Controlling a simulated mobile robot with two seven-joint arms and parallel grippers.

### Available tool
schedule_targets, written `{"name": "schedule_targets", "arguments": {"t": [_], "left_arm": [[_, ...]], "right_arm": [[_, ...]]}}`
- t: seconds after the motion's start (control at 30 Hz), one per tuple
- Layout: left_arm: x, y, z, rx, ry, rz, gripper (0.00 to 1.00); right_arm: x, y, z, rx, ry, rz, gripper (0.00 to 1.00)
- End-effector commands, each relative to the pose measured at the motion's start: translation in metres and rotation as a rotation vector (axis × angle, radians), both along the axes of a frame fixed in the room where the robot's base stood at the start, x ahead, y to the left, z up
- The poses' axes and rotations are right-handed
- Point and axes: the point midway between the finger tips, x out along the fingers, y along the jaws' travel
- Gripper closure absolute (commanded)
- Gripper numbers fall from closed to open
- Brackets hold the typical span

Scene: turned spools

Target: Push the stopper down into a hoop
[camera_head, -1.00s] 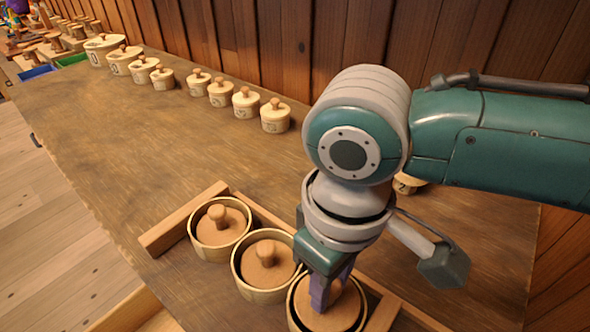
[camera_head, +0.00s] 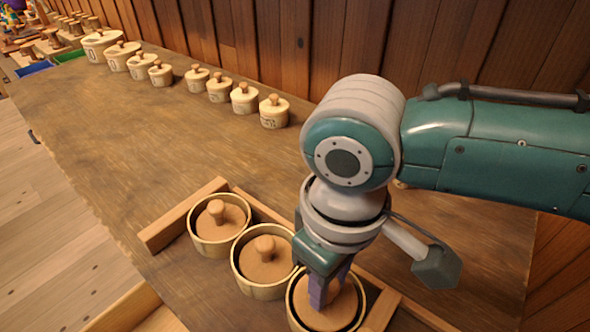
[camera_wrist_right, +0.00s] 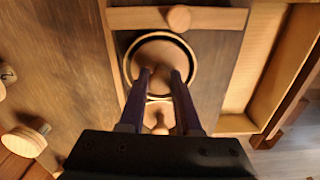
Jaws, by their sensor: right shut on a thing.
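Three pale wooden hoops stand in a row at the front of the table, each with a brown knobbed stopper inside. The nearest hoop (camera_head: 292,312) holds the stopper (camera_head: 338,312) under my right gripper (camera_head: 328,292). My right gripper points down and is shut on this stopper's knob. In the right wrist view, the fingers (camera_wrist_right: 163,78) reach over the stopper disc (camera_wrist_right: 160,50), which lies inside the hoop rim (camera_wrist_right: 127,65). The fingers partly hide the knob, and I cannot tell how deep the stopper sits. My left gripper is not in view.
The middle hoop (camera_head: 239,280) and far hoop (camera_head: 194,240) stand close beside it, along a wooden rail (camera_head: 185,215). Several lidded round boxes (camera_head: 219,92) line the back by the plank wall. The middle of the table is clear.

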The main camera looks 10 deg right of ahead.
Motion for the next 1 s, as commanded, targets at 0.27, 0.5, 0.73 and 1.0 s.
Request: {"name": "schedule_targets", "arguments": {"t": [0.27, 0.5, 0.73, 1.0], "left_arm": [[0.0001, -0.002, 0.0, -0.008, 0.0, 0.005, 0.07], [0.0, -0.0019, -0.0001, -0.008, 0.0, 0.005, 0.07], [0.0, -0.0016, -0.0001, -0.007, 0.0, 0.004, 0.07], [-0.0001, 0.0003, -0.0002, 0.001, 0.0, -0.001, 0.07]], "right_arm": [[0.0002, 0.0, 0.0001, 0.001, -0.001, 0.0, 0.54], [0.0002, -0.0001, 0.0001, 0.001, -0.001, -0.001, 0.33], [0.0, -0.0002, -0.0001, 0.0, 0.0, -0.001, 0.21], [0.0, -0.0002, -0.0001, 0.0, 0.0, -0.001, 0.08]]}}
